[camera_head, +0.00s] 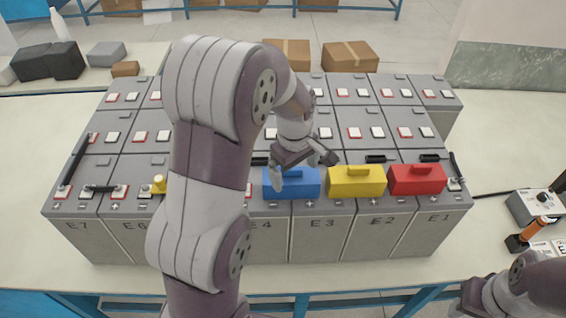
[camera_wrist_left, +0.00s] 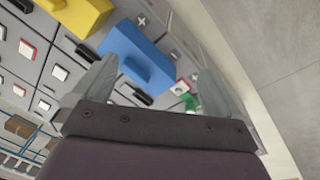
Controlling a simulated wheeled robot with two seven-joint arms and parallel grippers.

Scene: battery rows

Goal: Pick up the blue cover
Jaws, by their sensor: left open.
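The blue cover (camera_head: 292,184) sits on the front row of grey battery modules, near the E3 and E4 labels, with a raised handle on top. It also shows in the left wrist view (camera_wrist_left: 128,48), ahead of the fingers and nearer the left one. My left gripper (camera_head: 301,162) is open and empty, just above and behind the cover, and partly overlaps it in the head view. Its two spread fingers (camera_wrist_left: 157,80) show in the wrist view. I cannot tell whether a fingertip touches the cover. Only part of my right arm shows at the bottom right.
A yellow cover (camera_head: 356,183) and a red cover (camera_head: 417,180) sit to the right of the blue one. My left arm hides modules at the left middle. A small yellow item (camera_head: 159,184) is on the left. A grey box with a knob (camera_head: 537,205) stands at the right.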

